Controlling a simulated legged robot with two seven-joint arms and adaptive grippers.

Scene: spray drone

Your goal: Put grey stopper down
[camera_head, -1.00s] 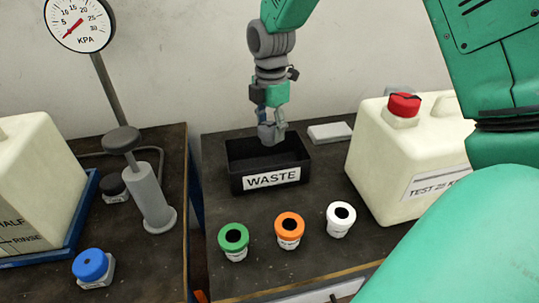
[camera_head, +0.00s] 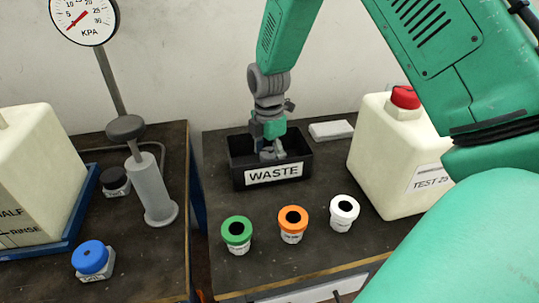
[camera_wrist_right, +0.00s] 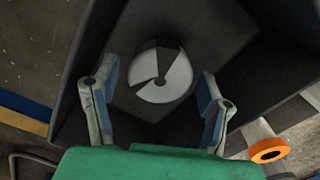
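The grey stopper (camera_wrist_right: 165,75) shows in the right wrist view as a round light-grey piece with dark patches. It is on the floor of the black WASTE bin (camera_head: 238,172), whose inside also shows in the wrist view (camera_wrist_right: 235,60). My right gripper (camera_head: 272,154) reaches down inside the bin. In the wrist view its two fingers (camera_wrist_right: 157,92) are spread, one on each side of the stopper, with gaps between. In the head view the bin's front wall and the gripper hide most of the stopper. My left gripper is not in view.
Green (camera_head: 237,231), orange (camera_head: 292,224) and white (camera_head: 344,213) capped bottles stand in front of the bin. A pale TEST tank (camera_head: 395,165) with a red cap stands right. A grey pump (camera_head: 152,190) and blue-capped bottle (camera_head: 91,260) are on the left table.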

